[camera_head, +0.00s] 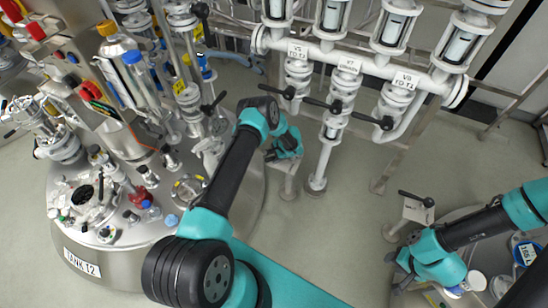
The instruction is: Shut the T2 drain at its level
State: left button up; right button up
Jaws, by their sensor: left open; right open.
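Tank T2 (82,262) is the labelled steel vessel at the left, its lid crowded with fittings. My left arm crosses in front of its right side. My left gripper (277,153) is open beside the tank's right side, above a pale block-like fitting (288,182). This fitting may be the T2 drain; the gripper covers its top, and I cannot tell its handle position or whether the gripper touches it. My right gripper (397,272) is open at the lower right, beside a second vessel. No liquid level in T2 can be read.
White pipework with valves V5 (298,52), V7 (347,66) and V9 (405,80) with black levers stands at the back. The floor (335,235) between the vessels is clear.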

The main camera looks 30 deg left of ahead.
pick_arm(q)
jog(key=shift+s+a+f, duration=0.1)
jog(key=shift+a+f, duration=0.05)
jog(key=shift+f, duration=0.2)
grip_shut()
dwell(0.3)
